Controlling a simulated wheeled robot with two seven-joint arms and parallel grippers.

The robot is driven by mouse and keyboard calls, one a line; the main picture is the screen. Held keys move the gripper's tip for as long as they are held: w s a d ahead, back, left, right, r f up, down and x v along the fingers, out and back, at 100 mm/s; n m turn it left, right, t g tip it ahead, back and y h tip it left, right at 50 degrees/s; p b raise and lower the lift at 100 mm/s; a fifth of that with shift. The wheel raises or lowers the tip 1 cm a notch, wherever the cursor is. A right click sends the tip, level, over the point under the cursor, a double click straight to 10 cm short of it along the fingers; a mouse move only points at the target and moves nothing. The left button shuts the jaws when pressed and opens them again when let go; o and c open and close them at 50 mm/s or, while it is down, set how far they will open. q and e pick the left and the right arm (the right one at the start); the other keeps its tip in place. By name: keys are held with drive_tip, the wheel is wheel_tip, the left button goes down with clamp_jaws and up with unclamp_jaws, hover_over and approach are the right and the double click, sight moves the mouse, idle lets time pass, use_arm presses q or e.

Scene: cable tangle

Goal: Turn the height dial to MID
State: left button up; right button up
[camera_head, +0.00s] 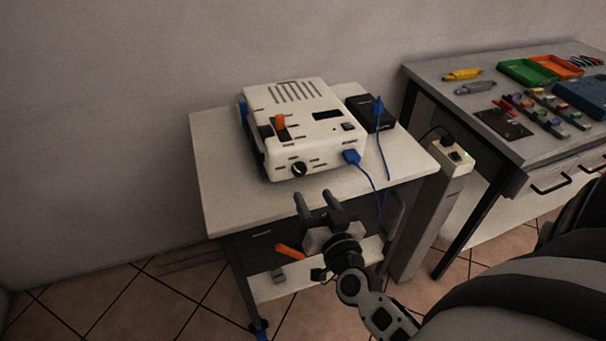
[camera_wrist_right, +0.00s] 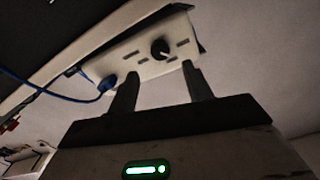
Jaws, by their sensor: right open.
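The height dial is a round black knob (camera_head: 299,169) on the front face of a white box-shaped device (camera_head: 335,97). In the right wrist view the dial (camera_wrist_right: 160,48) shows with a light pointer mark, between and beyond my two fingers. Marks beside it are too small to read. My right gripper (camera_head: 324,196) is open and empty, in front of the device and below the dial, apart from it. In the right wrist view its fingers (camera_wrist_right: 160,82) point toward the front panel. My left gripper is not in view.
A blue plug (camera_head: 351,157) with a blue cable sits in the device's front, right of the dial. A black box (camera_head: 366,112) stands beside the device on the white cart (camera_head: 222,178). A post with a socket (camera_head: 452,156) and a grey workbench (camera_head: 430,82) stand to the right.

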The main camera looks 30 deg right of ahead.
sight(301, 173)
drive_tip(key=x, duration=0.7)
drive_tip(key=shift+w, duration=0.3)
drive_tip(key=c, duration=1)
